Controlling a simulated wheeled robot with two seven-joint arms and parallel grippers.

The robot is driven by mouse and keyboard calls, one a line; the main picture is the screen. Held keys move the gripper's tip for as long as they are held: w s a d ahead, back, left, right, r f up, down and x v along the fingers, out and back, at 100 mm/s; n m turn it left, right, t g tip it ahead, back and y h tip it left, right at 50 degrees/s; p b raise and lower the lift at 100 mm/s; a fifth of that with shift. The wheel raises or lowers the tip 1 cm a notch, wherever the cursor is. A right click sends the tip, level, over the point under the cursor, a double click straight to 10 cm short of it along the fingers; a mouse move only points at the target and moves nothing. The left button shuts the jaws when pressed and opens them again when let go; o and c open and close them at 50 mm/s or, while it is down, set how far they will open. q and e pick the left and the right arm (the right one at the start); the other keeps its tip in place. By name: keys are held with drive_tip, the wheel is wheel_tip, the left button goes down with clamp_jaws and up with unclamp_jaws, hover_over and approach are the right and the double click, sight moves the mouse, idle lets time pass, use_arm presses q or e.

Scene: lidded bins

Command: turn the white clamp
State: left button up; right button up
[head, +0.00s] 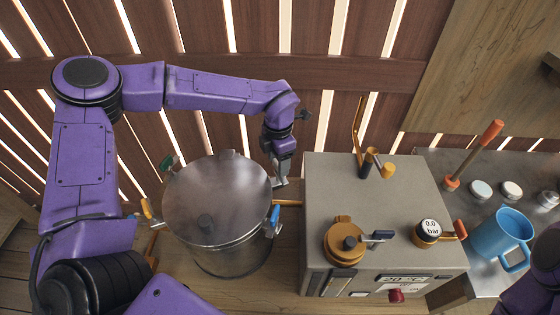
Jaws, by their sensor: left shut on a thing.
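A round metal bin (225,252) with a grey lid (218,185) stands left of centre, with coloured clamps around its rim. My left gripper (280,180) points down at the right rim of the bin, beside the grey box. It is shut on the small white clamp there, which is mostly hidden by the fingers. A blue clamp (274,217) is just below it on the same side. A green clamp (169,162) and an orange clamp (148,209) are on the left side. My right gripper is out of view; only part of that arm shows at lower right.
A grey box (330,190) with a gauge (429,231), an orange valve (344,243) and levers stands close on the right. A blue mug (502,237) and an orange-handled tool (480,145) are on a metal counter further right. A slatted wooden wall is behind.

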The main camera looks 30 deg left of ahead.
use_arm(q)
drive_tip(key=shift+w+r+n, duration=0.25)
drive_tip(key=shift+w+n, duration=0.05)
drive_tip(key=shift+n, duration=0.3)
drive_tip(key=o, duration=0.8)
drive_tip(key=shift+o, duration=1.2)
drive_tip(key=shift+f, duration=0.2)
drive_tip(key=shift+r, duration=0.4)
wheel_tip(320, 180, up, 10)
drive_tip(key=b, duration=0.2)
drive_tip(key=shift+f, duration=0.1)
